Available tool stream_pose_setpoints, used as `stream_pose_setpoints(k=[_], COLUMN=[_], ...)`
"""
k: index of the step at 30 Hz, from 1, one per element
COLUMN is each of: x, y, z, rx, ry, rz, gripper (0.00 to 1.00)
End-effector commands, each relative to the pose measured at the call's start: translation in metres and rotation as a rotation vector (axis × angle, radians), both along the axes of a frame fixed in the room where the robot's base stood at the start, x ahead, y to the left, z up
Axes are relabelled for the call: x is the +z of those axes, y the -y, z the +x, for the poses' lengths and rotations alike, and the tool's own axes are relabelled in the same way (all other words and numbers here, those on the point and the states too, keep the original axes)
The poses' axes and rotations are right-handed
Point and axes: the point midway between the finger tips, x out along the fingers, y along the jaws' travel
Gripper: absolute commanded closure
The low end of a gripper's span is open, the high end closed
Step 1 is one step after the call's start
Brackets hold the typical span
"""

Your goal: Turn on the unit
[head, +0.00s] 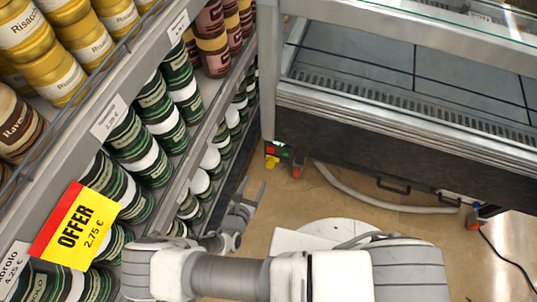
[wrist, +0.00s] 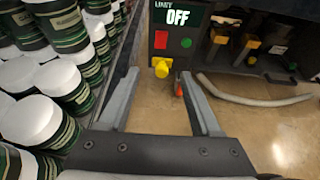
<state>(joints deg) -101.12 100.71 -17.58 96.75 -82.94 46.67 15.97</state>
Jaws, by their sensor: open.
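The unit's control panel sits low on the refrigerated cabinet and shows in the wrist view with a display (wrist: 178,17) reading "UNIT OFF". Below the display are a red button (wrist: 161,40) at left and a green button (wrist: 186,43) at right. A yellow knob (wrist: 161,67) is under the red button. The panel also shows small in the head view, where its green button (head: 284,153) is visible. My gripper (head: 254,188) is open and empty, low in front of the panel. In the wrist view its fingers (wrist: 158,75) point toward the panel, one either side of the yellow knob in the picture.
A shelf (head: 110,110) of jars stands close along the left. The cabinet (head: 420,145) fills the back and right. A grey hose (head: 370,200) lies on the floor below it. Yellow-handled fittings (wrist: 247,43) sit right of the panel. The floor (wrist: 270,125) at right is mostly clear.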

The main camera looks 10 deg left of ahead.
Motion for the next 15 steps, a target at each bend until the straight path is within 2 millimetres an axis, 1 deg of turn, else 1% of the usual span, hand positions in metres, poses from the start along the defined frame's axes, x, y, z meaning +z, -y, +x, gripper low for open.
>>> stream_pose_setpoints(k=[5,15], x=[-0.014,-0.043], y=[0.003,0.009], z=[0.027,0.097], rx=[-0.005,-0.006], ry=[0.001,0.002], rz=[0.001,0.002], gripper=[0.35,0.35])
